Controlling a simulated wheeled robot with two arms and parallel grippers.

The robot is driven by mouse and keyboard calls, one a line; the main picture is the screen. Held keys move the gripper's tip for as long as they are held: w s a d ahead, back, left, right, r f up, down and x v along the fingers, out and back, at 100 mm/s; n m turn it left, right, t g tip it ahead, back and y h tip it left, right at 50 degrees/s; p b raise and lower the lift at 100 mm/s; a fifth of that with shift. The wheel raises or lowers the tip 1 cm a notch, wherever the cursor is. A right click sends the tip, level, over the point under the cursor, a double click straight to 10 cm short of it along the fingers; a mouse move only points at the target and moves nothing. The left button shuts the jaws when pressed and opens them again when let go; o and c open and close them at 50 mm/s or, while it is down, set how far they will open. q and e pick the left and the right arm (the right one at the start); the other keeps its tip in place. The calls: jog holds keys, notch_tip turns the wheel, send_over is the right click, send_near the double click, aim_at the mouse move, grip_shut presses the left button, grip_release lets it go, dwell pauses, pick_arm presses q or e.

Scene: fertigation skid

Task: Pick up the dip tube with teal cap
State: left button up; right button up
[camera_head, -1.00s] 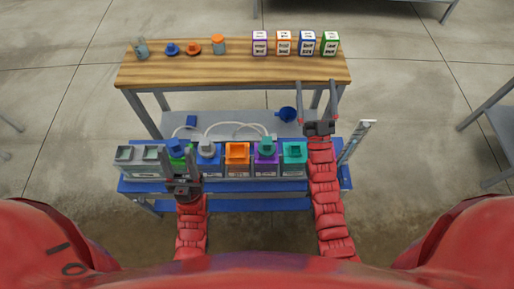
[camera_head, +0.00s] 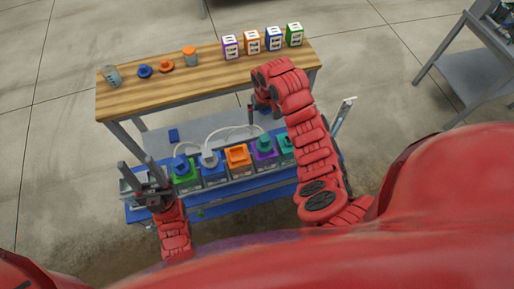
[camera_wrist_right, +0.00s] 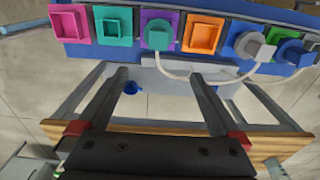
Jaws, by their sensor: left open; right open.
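The teal cap (camera_head: 264,143) of the dip tube sits on a purple container (camera_head: 267,158) in the row on the blue bench. The cap also shows in the right wrist view (camera_wrist_right: 158,33), and a white hose (camera_wrist_right: 172,70) runs from near it. The tube below the cap is hidden. My right gripper (camera_head: 262,105) is beyond the row, by the wooden table's front edge, partly covered by its arm. In the right wrist view its open, empty fingers (camera_wrist_right: 160,76) point toward the purple container, apart from it. My left gripper (camera_head: 137,164) is open and empty at the row's left end.
Neighbouring containers include an orange one (camera_head: 238,155) and a blue one with a grey cap (camera_head: 209,159). The wooden table (camera_head: 200,72) behind carries several labelled boxes, jars and caps. A blue cup-like item (camera_wrist_right: 133,87) is low beyond the row. A grey shelf stands at right.

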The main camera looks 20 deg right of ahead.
jog(key=shift+g, duration=0.3)
jog(key=f+b, duration=0.2)
jog(key=f, duration=0.1)
jog(key=f+b, duration=0.3)
jog(key=f, duration=0.1)
jog(key=s+f+b, duration=0.1)
jog(key=f+b, duration=0.2)
jog(key=shift+f, duration=0.3)
jog(key=shift+s+p, duration=0.1)
jog(key=shift+p, duration=0.6)
jog(key=shift+d+f, duration=0.1)
jog(key=shift+f, duration=0.4)
jog(key=shift+f+p, duration=0.55)
jog(key=shift+p, duration=0.05)
notch_tip(320, 180, down, 3)
jog(key=shift+d+p, duration=0.15)
jog(key=shift+p, duration=0.5)
jog(key=shift+f, duration=0.65)
jog(key=c, duration=1.6)
